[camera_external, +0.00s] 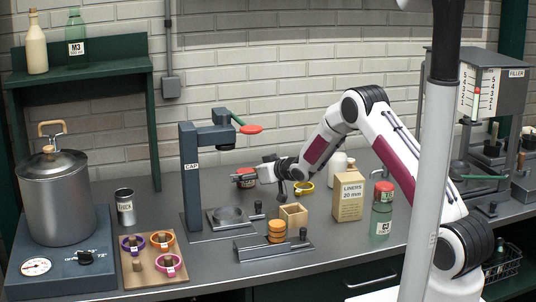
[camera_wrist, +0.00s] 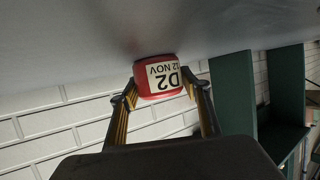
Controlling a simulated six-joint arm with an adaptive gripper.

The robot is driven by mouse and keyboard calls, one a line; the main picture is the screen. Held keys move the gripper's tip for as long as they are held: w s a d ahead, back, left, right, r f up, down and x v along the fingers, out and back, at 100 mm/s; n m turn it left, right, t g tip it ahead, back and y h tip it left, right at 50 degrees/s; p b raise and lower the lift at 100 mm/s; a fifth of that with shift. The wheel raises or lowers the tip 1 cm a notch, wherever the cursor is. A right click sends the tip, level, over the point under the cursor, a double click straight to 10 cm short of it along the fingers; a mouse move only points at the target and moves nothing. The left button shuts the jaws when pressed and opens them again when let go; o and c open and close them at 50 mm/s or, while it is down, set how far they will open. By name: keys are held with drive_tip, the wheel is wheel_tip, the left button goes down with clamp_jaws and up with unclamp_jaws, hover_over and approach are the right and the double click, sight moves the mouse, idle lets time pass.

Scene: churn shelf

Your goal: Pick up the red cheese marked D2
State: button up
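The red cheese (camera_wrist: 158,88) has a white label reading D2 and 12 NOV, upside down in the wrist view. It sits against the grey counter surface, which fills the top of that view. My gripper's fingertips (camera_wrist: 160,83) lie one on each side of the cheese, very close to it; whether they press on it is unclear.
The CAP press (camera_external: 191,190) stands left of my gripper. Nearby are a yellow ring (camera_external: 304,188), an open wooden box (camera_external: 293,217), the LINERS carton (camera_external: 348,197) and a red-topped jar (camera_external: 382,215). A tray (camera_external: 139,276) with several rings lies front left.

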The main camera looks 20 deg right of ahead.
sight(247, 169)
drive_tip(key=c, duration=0.6)
drive_tip(key=shift+r, duration=5.05)
